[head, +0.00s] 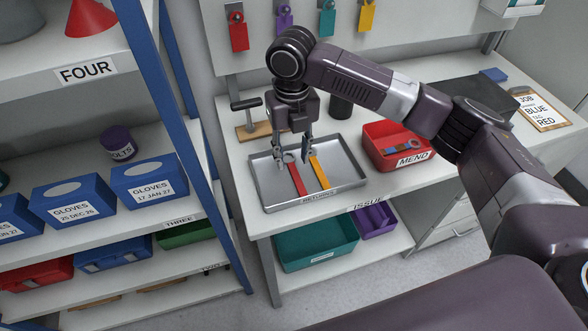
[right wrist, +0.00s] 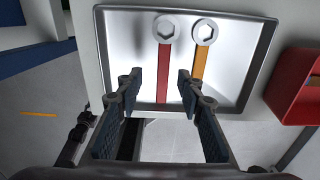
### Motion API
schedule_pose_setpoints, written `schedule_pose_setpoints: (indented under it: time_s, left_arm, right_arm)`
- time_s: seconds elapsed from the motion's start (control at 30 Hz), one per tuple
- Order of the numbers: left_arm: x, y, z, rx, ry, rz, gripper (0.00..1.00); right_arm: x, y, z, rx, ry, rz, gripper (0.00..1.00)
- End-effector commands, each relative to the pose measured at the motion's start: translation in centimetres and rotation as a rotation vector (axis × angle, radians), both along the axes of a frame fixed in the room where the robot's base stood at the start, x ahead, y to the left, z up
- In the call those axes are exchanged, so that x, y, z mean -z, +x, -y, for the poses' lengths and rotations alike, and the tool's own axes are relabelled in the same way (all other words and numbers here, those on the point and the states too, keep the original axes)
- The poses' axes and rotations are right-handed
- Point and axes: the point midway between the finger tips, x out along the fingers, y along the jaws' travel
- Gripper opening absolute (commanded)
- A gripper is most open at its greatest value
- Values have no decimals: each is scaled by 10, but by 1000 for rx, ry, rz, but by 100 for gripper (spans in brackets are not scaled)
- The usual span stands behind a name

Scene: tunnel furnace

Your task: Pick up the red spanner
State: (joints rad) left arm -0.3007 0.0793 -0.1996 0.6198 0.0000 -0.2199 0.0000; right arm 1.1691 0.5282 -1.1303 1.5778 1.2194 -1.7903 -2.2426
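The red spanner (head: 298,181) lies flat in a shallow metal tray (head: 262,192) on the bench, its ring end towards the back. A yellow-orange spanner (head: 320,173) lies close to its right. My right gripper (head: 293,157) is open and empty, pointing down above the tray near the ring ends. In the right wrist view the red spanner's handle (right wrist: 163,78) shows between the two spread fingertips (right wrist: 160,77). The orange spanner (right wrist: 199,66) shows just beyond the right fingertip. The gap in height to the spanner is hard to judge. My left gripper is not in view.
A red MEND bin (head: 373,154) holding coloured items stands right of the tray. A clamp-like tool (head: 247,116) on a wooden block and a dark cylinder (head: 341,104) stand behind. A blue shelf post (head: 188,125) rises at left. Coloured tags hang on the back panel.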

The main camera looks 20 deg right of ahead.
Motion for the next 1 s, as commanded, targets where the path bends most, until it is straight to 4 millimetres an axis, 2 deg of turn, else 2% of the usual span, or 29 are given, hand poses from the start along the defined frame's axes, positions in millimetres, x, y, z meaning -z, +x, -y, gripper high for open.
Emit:
schedule_pose_setpoints:
  time_s: [0.1,0.23,0.4,0.6,0.9,1.0]
  left_arm:
    - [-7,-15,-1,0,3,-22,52]
    - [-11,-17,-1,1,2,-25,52]
    - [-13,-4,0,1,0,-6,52]
    - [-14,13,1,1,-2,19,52]
    - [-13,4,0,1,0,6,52]
    - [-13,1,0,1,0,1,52]
  right_arm:
    - [15,-4,5,2,-1,-4,35]
    - [35,-5,7,1,0,-3,35]
    - [48,-5,6,-1,0,0,35]
    - [48,-4,6,-1,0,1,35]
    - [48,-4,6,0,0,1,2]
    - [48,-4,6,0,0,1,0]
